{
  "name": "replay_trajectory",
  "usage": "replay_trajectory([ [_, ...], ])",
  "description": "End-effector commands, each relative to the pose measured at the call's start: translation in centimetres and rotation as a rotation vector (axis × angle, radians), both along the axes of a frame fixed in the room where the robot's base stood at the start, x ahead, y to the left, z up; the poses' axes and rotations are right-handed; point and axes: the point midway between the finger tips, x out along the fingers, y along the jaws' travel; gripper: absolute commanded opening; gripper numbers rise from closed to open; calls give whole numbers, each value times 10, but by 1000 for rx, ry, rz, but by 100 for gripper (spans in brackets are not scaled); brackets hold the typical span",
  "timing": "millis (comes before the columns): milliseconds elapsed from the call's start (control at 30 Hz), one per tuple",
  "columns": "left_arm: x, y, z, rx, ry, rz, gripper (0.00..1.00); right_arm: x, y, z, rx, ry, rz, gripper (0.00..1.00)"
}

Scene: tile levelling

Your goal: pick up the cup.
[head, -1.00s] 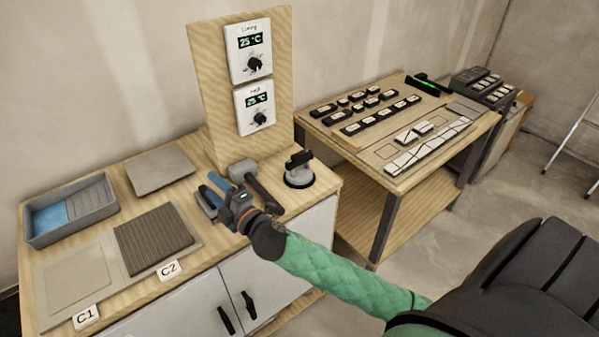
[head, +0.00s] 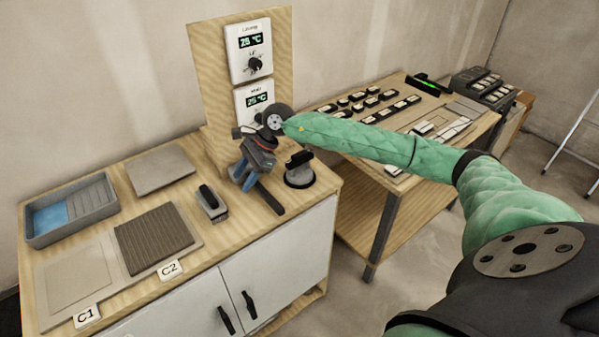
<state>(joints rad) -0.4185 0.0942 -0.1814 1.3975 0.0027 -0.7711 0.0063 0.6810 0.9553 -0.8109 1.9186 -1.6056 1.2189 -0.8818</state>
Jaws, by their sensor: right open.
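The cup appears to be the suction cup (head: 299,172), a round pale base with a black handle on top. It stands upright at the right end of the wooden worktop, near the board with the dials. My left gripper is not in view.
A black-handled block tool (head: 211,203) lies left of the gripper. A grey tray (head: 95,215), a flat grey plate (head: 160,168) and a ribbed tile (head: 153,238) lie further left. The dial board (head: 220,85) rises behind. A second table (head: 352,160) stands right.

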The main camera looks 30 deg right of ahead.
Motion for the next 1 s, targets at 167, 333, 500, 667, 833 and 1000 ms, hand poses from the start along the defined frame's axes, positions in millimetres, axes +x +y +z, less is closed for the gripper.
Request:
replay_trajectory([
  [167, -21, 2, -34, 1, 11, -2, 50, 17, -109, 12, -358, 2, 53, 45],
  [333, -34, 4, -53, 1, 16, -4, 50, 20, -176, 28, -560, 39, 66, 45],
  [500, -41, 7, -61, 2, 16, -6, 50, 19, -198, 32, -628, 60, 70, 45],
  [667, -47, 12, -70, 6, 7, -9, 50, 19, -199, 20, -631, 62, 70, 45],
  [833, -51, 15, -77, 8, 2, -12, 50, 19, -198, 10, -630, 61, 70, 45],
  [1000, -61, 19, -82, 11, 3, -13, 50, 18, -197, 5, -628, 61, 70, 45],
])
